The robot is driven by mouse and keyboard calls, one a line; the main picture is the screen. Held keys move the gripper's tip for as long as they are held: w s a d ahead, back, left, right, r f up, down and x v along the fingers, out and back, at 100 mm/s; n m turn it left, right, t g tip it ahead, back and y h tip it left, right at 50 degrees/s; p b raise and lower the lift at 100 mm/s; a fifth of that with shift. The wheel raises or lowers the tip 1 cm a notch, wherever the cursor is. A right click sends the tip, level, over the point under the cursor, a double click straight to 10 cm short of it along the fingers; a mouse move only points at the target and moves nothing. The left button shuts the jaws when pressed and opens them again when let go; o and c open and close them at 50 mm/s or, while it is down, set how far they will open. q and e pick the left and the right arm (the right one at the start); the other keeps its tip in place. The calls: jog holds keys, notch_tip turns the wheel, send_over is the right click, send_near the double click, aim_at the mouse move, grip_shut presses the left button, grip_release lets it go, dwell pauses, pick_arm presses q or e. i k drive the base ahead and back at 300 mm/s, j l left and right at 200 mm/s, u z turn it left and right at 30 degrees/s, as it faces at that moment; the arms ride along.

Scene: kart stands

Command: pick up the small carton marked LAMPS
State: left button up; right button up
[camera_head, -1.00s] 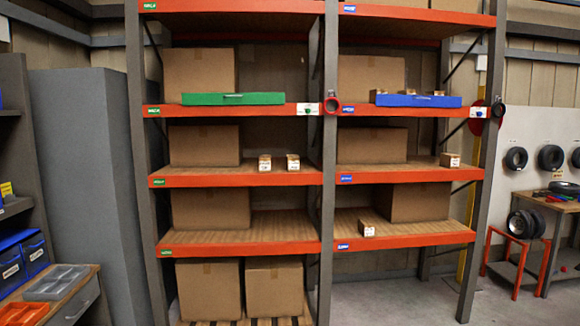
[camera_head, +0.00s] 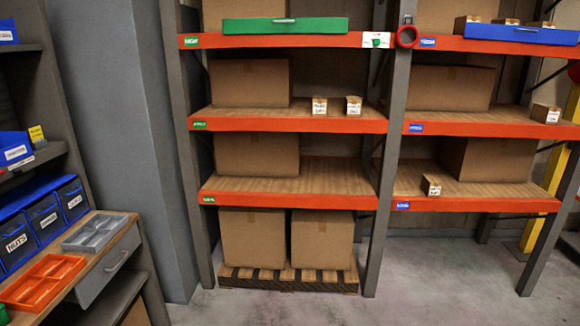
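Several small cartons with white labels stand on the orange-edged shelves. Two stand side by side on the left bay's upper-middle shelf, one (camera_head: 319,106) to the left and one (camera_head: 353,105) to the right. Another small carton (camera_head: 545,113) is at the right end of the right bay's shelf at that height. One more (camera_head: 431,185) sits near the front edge of the right bay's lower shelf. The label print is too small to read, so I cannot tell which is marked LAMPS. Neither of my grippers is in view.
A green tray (camera_head: 285,25) and a blue tray (camera_head: 520,33) lie on the upper shelf, the blue one holding small cartons. Large cartons (camera_head: 250,83) fill the shelf backs. A workbench with an orange tray (camera_head: 43,282) stands at left. The floor (camera_head: 450,285) in front is clear.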

aim_at(353, 104)
jog(key=i+j, duration=0.1)
jog(key=i, duration=2.6)
jog(key=l+z, duration=0.05)
jog(key=l, duration=0.05)
